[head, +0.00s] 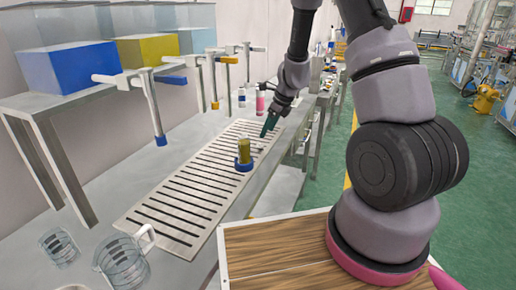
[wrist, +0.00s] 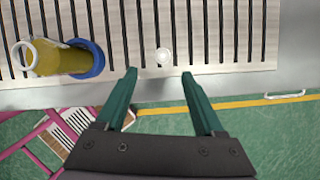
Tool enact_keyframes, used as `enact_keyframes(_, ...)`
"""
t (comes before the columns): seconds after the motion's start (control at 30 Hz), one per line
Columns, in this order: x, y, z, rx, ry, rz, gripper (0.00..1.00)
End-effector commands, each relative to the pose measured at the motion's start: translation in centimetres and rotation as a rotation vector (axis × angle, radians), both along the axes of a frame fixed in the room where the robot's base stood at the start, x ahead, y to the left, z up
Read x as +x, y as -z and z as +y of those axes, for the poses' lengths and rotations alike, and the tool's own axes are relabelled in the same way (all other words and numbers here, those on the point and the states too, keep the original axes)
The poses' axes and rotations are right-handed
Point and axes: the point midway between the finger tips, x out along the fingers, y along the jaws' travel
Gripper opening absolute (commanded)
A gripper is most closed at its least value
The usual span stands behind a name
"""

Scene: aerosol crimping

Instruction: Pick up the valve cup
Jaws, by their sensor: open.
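A small round white piece, which looks like the valve cup (wrist: 164,56), lies on the slotted grate in the wrist view. My gripper (wrist: 158,76) is open and empty. Its two green fingers point toward the cup, which sits just beyond the fingertips and between their lines. In the head view my gripper (head: 268,126) is low over the far part of the grate; the cup is too small there to tell clearly.
Taps hang above the bench. Clear measuring jugs (head: 122,262) stand at the near left. The bench edge is close to the cup.

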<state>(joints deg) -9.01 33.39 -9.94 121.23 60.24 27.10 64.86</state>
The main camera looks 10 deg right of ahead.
Motion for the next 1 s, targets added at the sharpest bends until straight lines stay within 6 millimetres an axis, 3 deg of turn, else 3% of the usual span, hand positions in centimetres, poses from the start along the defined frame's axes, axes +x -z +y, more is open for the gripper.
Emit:
enact_keyframes(0.53,1.9,6.1,1.6,0.000,-0.003,0.000,0.70)
enact_keyframes(0.87,2.2,6.9,1.9,0.000,-0.004,-0.002,0.70)
enact_keyframes(0.9,2.2,6.9,1.9,0.000,-0.004,-0.002,0.66)
enact_keyframes(1.0,2.2,6.9,1.9,0.000,-0.004,-0.002,0.28)
